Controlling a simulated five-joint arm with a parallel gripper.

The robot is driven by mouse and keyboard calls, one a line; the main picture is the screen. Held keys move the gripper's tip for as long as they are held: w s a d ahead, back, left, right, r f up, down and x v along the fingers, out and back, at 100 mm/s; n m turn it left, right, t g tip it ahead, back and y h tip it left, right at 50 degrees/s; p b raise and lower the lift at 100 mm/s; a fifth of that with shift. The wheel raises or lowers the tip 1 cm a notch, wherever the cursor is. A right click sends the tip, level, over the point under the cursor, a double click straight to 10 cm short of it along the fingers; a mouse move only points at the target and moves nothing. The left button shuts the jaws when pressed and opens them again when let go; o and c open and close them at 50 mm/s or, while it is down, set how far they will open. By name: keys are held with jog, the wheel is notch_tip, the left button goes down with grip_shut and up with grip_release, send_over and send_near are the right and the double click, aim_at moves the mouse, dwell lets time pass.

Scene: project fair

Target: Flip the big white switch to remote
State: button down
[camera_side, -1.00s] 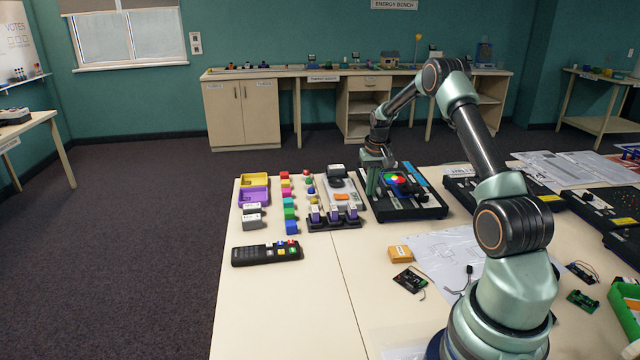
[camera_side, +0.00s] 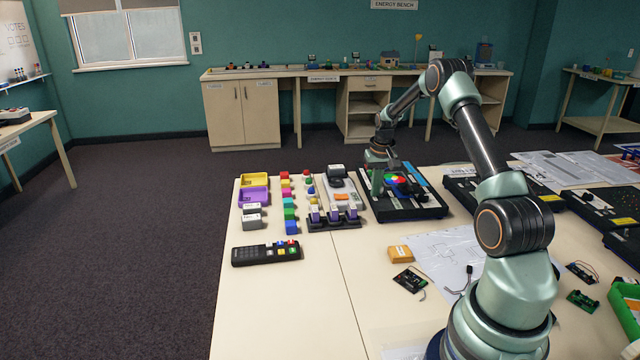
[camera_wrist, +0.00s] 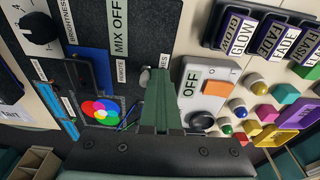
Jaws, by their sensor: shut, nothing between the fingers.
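The black mixing board (camera_side: 410,212) lies on the table below my gripper. In the wrist view, a small pale switch lever (camera_wrist: 145,76) stands on this board between the label REMOTE (camera_wrist: 121,70) on its left and a partly covered label (camera_wrist: 163,54) ending in "IS" on its right. My gripper (camera_wrist: 163,72) is shut and empty, its green fingers just right of the lever. I cannot tell whether they touch it or which way it leans. In the side view, my gripper (camera_side: 376,188) is over the board's left part, and the lever cannot be made out.
Right of the fingers in the wrist view is a white box (camera_wrist: 212,72) with an orange rocker and an OFF label. Purple-topped switches (camera_wrist: 238,32) and coloured blocks lie beyond. A colour-circle panel (camera_wrist: 103,110) and a knob (camera_wrist: 40,27) are left. The front left table is clear.

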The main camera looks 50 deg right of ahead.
jog(key=shift+s+d, duration=0.1)
jog(key=shift+w+a+r, duration=0.1)
jog(key=shift+w+r, duration=0.05)
jog(key=shift+r, duration=1.55)
jog(key=shift+w+a+r, duration=0.1)
jog(key=shift+r, duration=1.75)
jog(key=a+r+n+t, duration=0.1)
jog(key=a+r+n, duration=0.1)
jog(key=a+r, duration=0.6)
jog(key=a+r+n+t, duration=0.15)
jog(key=a+r, duration=0.35)
jog(key=a, duration=0.7)
jog(key=s+a+n+t, duration=0.1)
jog(key=s+a+n, duration=0.1)
jog(key=s+a, duration=0.3)
jog(key=s+a+n+t+y, duration=0.1)
jog(key=s+a+n, duration=0.2)
jog(key=a, duration=0.9)
jog(key=s, duration=0.3)
jog(key=shift+s+a, duration=0.2)
jog(key=shift+a, duration=0.15)
